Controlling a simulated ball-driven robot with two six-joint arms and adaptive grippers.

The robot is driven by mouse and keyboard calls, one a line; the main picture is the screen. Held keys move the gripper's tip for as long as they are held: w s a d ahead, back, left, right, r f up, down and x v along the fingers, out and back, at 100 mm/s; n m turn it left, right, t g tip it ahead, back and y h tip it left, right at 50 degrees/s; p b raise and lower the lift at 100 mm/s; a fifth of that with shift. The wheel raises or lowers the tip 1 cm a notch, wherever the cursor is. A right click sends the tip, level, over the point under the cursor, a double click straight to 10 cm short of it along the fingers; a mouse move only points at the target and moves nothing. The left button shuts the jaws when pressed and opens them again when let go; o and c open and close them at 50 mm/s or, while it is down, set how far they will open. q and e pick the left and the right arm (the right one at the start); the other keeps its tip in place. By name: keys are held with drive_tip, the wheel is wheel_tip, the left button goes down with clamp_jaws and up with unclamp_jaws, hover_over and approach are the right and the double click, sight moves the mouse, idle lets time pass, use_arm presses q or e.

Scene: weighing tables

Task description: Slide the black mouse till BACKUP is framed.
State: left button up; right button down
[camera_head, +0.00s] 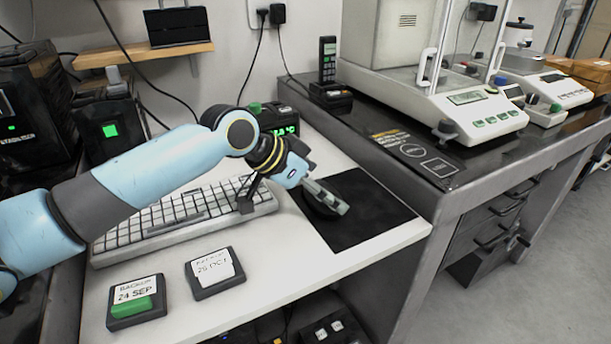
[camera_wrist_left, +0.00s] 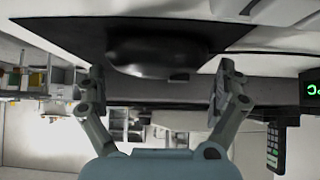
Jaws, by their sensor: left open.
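The black mouse (camera_head: 317,207) lies on a black mat (camera_head: 362,222) at the right end of the white desk, partly hidden by my left gripper (camera_head: 329,198). In the left wrist view the mouse (camera_wrist_left: 150,52) shows beyond the open fingers of my left gripper (camera_wrist_left: 161,75), with the mat (camera_wrist_left: 75,35) around it. Whether the fingers touch the mouse I cannot tell. BACKUP can be read on the label of a black block (camera_head: 136,302) marked 24 SEP; a second labelled block (camera_head: 215,273) lies beside it. My right gripper is not in view.
A white keyboard (camera_head: 165,222) lies left of the mat, under my left arm. A device with a green readout (camera_head: 281,122) stands behind it. A dark bench (camera_head: 440,165) with a balance (camera_head: 470,105) and a phone (camera_head: 328,75) adjoins on the right.

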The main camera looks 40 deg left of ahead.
use_arm(q)
drive_tip(key=v, duration=1.1)
drive_tip(key=shift+s+r, duration=0.1)
drive_tip(key=shift+s, duration=0.05)
drive_tip(key=shift+d, duration=0.1)
